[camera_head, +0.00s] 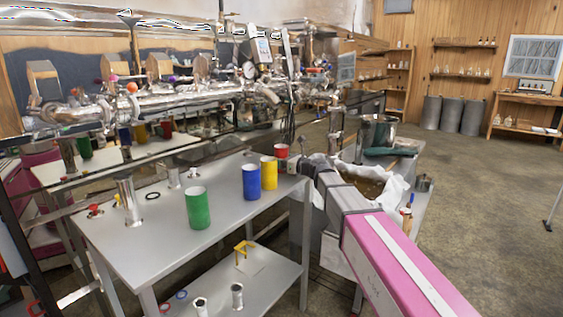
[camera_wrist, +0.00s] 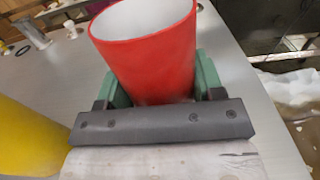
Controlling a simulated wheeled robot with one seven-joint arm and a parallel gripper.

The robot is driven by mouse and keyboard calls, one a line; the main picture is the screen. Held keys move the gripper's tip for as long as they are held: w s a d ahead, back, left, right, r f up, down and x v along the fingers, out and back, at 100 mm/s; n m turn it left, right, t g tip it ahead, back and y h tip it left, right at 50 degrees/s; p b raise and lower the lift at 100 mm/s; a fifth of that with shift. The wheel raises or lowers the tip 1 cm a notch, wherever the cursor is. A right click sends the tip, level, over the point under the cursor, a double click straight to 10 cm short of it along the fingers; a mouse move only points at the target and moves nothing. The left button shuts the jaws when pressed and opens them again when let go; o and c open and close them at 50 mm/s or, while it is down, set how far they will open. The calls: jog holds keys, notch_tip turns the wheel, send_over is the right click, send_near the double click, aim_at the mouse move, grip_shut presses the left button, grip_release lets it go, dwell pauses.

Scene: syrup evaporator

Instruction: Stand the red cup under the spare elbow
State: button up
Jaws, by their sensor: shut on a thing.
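The red cup (camera_head: 281,150) is at the far right corner of the steel table, just behind the yellow cup. In the wrist view the red cup (camera_wrist: 150,62) is upright, open end up, and looks empty. My gripper (camera_wrist: 158,85) is shut on it, with a green finger on each side. In the head view my gripper (camera_head: 287,166) is partly hidden behind the yellow cup and my arm. I cannot tell whether the cup's base touches the table. Steel pipework runs above the back of the table; I cannot tell which piece is the spare elbow.
A yellow cup (camera_head: 269,173), a blue cup (camera_head: 251,182) and a green cup (camera_head: 198,208) stand on the steel table (camera_head: 160,240). The yellow cup (camera_wrist: 30,130) is close left in the wrist view. A steel pipe (camera_head: 127,200) stands upright on the table's left.

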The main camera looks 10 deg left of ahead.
jog(key=shift+f, duration=0.15)
jog(key=o, duration=0.9)
jog(key=shift+o, duration=0.2)
jog(key=shift+s+d, duration=0.15)
jog(key=shift+d, duration=0.15)
jog(key=v, duration=1.1)
jog(key=shift+d, duration=0.2)
